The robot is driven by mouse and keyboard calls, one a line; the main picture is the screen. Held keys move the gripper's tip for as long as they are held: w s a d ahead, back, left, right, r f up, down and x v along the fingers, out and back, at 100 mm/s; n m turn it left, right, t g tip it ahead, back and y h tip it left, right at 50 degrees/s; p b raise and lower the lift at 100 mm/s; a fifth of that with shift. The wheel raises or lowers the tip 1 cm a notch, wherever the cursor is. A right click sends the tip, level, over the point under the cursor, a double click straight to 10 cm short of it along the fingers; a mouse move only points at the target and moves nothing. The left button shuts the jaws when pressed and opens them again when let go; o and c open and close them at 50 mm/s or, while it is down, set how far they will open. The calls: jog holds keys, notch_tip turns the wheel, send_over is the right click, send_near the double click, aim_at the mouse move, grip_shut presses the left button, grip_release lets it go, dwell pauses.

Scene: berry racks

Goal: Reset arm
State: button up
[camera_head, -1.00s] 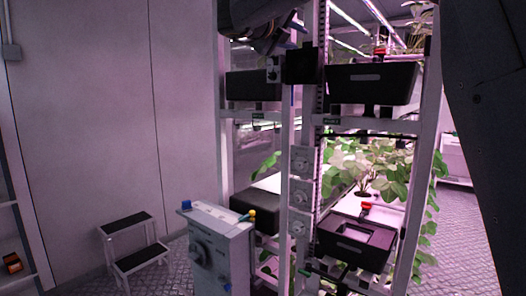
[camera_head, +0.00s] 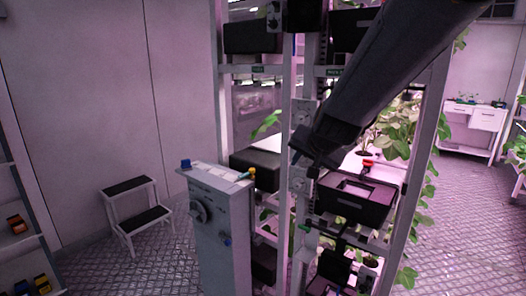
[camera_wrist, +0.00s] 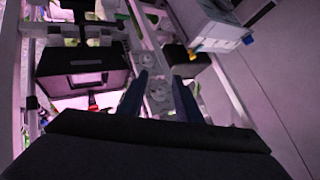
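My arm reaches in from the top right of the head view. My gripper (camera_head: 314,152) is in front of the rack's white post, just up and left of a black bin (camera_head: 352,207) with a red part on it. In the wrist view, the two dark fingers of my gripper (camera_wrist: 160,88) stand apart with nothing visible between them, so it is open. White round-faced units on the rack post show beyond the fingers. My arm hides part of the rack's upper shelf.
A grey cabinet (camera_head: 222,235) with a dial stands left of the rack. A black-topped step stool (camera_head: 133,218) is by the wall. Leafy plants (camera_head: 398,135) fill the rack's right side. A white table (camera_head: 472,125) stands far right. Open floor lies at the right.

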jog(key=s+d+f+n+g, duration=0.2)
jog(key=s+d+f+g, duration=0.2)
jog(key=s+f, duration=0.5)
jog(key=s+d+f+n+g+h+b, duration=0.1)
jog(key=s+d+f+n+g, duration=0.2)
jog(key=s+f, duration=0.6)
jog(key=s+d+g, duration=0.1)
jog(key=s, duration=0.6)
jog(key=shift+s+f+n+b, duration=0.15)
jog(key=shift+s+n+b, duration=0.15)
jog(key=shift+s, duration=0.1)
